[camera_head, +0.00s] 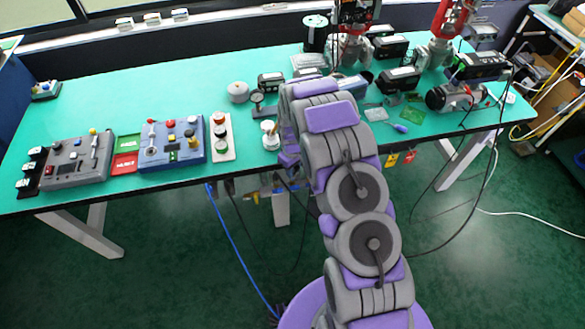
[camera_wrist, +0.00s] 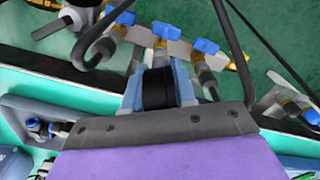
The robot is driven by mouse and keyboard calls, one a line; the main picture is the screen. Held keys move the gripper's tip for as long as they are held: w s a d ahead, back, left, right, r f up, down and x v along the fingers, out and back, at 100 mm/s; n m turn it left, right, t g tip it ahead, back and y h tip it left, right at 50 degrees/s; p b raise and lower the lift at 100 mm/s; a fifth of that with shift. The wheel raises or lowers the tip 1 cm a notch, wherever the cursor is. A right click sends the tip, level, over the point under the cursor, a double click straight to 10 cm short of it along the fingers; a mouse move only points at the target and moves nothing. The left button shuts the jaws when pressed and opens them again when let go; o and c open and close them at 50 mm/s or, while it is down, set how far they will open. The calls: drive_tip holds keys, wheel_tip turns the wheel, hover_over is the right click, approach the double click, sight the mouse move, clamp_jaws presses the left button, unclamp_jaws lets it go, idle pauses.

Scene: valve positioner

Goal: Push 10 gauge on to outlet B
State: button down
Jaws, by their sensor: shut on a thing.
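In the wrist view my gripper (camera_wrist: 159,80) is shut on a round black gauge (camera_wrist: 158,90), seen edge-on between its two blue-grey fingers. Just beyond the gauge is a row of brass outlet fittings with blue-handled valves (camera_wrist: 206,47). One fitting (camera_wrist: 160,52) lies directly behind the gauge's far edge. The gripper hides where gauge and fitting meet, so I cannot tell whether they touch. No outlet letter is readable, so I cannot tell which outlet is B. In the head view my arm covers the gripper and the gauge.
A green-topped bench (camera_head: 90,88) carries control boxes, including a blue one (camera_head: 171,143), and several black devices (camera_head: 398,79). Black hoses (camera_wrist: 262,40) cross near the fittings. A blue hose (camera_head: 237,235) hangs below the bench's front edge. The floor in front is mostly clear.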

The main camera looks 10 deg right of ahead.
drive_tip(key=shift+f, duration=0.4)
drive_tip(key=c, duration=0.8)
unclamp_jaws()
drive_tip(key=shift+c, duration=0.2)
wheel_tip(320, 180, up, 17)
drive_tip(key=p, duration=0.3)
drive_tip(key=s+r+m, duration=0.1)
drive_tip(key=s+r, duration=0.5)
drive_tip(key=r, duration=0.3)
drive_tip(key=s+r+m, duration=0.1)
drive_tip(key=s+r, duration=0.3)
drive_tip(key=s, duration=0.8)
drive_tip(key=s+r+m+g, duration=0.1)
drive_tip(key=s+r, duration=0.3)
drive_tip(key=s, duration=0.8)
drive_tip(key=s+r+m, duration=0.3)
drive_tip(key=s+r, duration=0.2)
drive_tip(key=s, duration=0.7)
drive_tip(key=shift+g, duration=0.4)
